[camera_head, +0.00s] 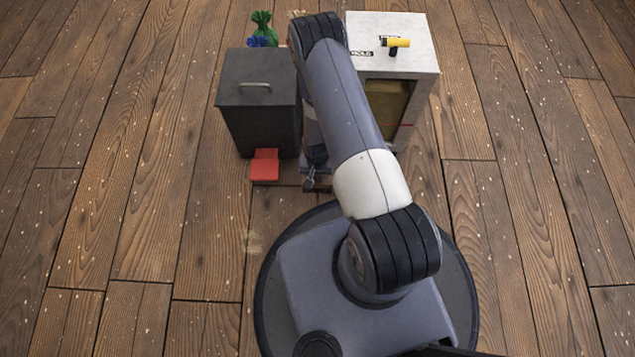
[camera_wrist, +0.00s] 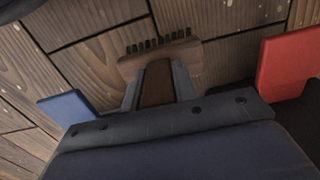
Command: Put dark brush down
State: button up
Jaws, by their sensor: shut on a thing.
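The dark brush (camera_wrist: 158,62) shows in the wrist view, with a brown head, a row of short black bristles along its far edge and a dark brown handle. My gripper (camera_wrist: 158,90) is shut on the handle, one finger on each side. Plank floor lies beyond the brush, and I cannot tell how high above it the brush is. In the head view my gripper (camera_head: 312,181) is low, beside the red pedal and in front of the gap between bin and cabinet. The brush cannot be made out clearly there.
A dark lidded bin (camera_head: 258,105) with a red pedal (camera_head: 264,166) stands left of my gripper. A white cabinet (camera_head: 415,55) with a yellow-and-black thing (camera_head: 397,43) on top stands right. Green (camera_head: 262,27) and blue (camera_head: 258,41) bundles are behind the bin. Floor at both sides is clear.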

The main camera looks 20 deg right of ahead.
aim_at(317, 180)
jog(key=shift+f+b, duration=0.7)
jog(key=shift+f, duration=1.2)
jog(key=shift+f, duration=0.15)
jog(key=o, duration=1)
jog(key=shift+o, duration=0.2)
notch_tip(317, 180, up, 12)
jog(key=p, duration=0.4)
jog(key=shift+r, duration=0.2)
jog(key=shift+f, duration=0.1)
